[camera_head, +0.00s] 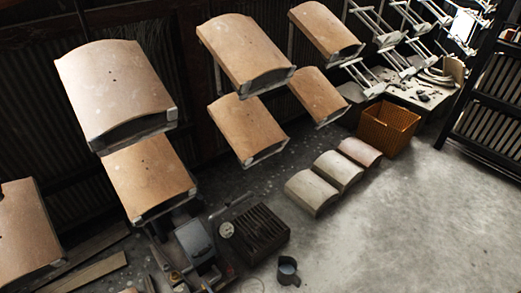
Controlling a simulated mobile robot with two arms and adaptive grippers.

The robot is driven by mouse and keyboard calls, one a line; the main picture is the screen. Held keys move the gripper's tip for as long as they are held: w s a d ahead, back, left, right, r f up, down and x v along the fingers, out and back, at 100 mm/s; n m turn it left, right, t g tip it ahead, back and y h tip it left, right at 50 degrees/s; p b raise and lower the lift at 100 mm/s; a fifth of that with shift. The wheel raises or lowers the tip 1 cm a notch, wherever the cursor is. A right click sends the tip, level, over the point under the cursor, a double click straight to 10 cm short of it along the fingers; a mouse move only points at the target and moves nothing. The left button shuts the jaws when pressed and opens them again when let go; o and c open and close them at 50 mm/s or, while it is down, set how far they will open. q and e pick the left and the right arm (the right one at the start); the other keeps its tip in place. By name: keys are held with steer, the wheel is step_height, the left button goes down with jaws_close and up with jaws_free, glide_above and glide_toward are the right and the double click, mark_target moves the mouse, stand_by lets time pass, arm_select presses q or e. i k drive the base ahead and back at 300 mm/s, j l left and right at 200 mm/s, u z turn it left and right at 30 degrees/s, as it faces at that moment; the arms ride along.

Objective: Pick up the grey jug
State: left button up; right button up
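The grey jug (288,271) stands upright on the concrete floor at the bottom centre of the head view. It is small and dark grey, with an open top and what looks like a handle or spout at one side. Nothing is touching it. Neither of my grippers shows in this view, so I cannot see where they are relative to the jug.
A dark slatted box (260,232) and a machine (196,242) sit left of the jug. Curved tiles (339,170) and an orange basket (388,128) lie behind. Tiles hang on the conveyor (245,52) above. A black rack (489,100) stands right. Floor right of the jug is clear.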

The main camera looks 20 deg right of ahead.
mark_target(288, 266)
steer(key=z, duration=0.9)
